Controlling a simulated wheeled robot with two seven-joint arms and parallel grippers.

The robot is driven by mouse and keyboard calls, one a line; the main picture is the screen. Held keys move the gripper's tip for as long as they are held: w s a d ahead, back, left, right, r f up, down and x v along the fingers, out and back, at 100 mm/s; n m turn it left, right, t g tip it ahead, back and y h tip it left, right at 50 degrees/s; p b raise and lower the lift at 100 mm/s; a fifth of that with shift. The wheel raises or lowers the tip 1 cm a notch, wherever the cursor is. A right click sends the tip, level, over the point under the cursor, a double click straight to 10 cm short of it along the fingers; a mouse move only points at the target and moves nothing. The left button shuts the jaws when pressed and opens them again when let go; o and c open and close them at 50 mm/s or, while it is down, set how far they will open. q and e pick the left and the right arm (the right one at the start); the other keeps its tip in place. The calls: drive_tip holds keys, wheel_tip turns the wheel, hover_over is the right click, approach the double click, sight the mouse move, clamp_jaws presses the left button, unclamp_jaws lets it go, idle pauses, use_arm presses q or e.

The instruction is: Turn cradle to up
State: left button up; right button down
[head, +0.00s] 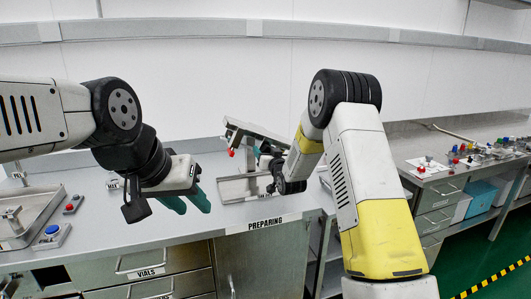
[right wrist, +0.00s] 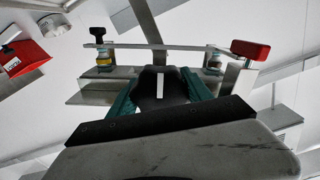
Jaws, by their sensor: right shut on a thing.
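The cradle is a grey metal bar with a plate (head: 262,135) on the bench at centre, tilted in the head view. In the right wrist view its bar (right wrist: 150,46) runs across the picture, with a black knob at the left and a red handle (right wrist: 250,49) at the right. My right gripper (head: 268,158) is at the cradle. In the right wrist view its teal fingers (right wrist: 160,97) close around a black block with a white mark (right wrist: 160,83). My left gripper (head: 187,203) has its teal fingers apart and empty, above the bench left of the cradle.
A metal stand (head: 238,188) is under the cradle. A sink (head: 28,215) and a blue button (head: 51,230) are at the left. Small coloured items (head: 470,155) lie on the right bench. The bench front is labelled PREPARING (head: 265,223).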

drive_tip(key=shift+m, duration=1.7)
drive_tip(key=shift+d+f+m, duration=0.1)
drive_tip(key=shift+f+m, duration=0.05)
drive_tip(key=shift+m, duration=5.85)
drive_tip(key=shift+f+m, duration=0.1)
drive_tip(key=shift+m, duration=1.8)
drive_tip(key=shift+f+m, duration=0.1)
drive_tip(key=shift+m, duration=5.9)
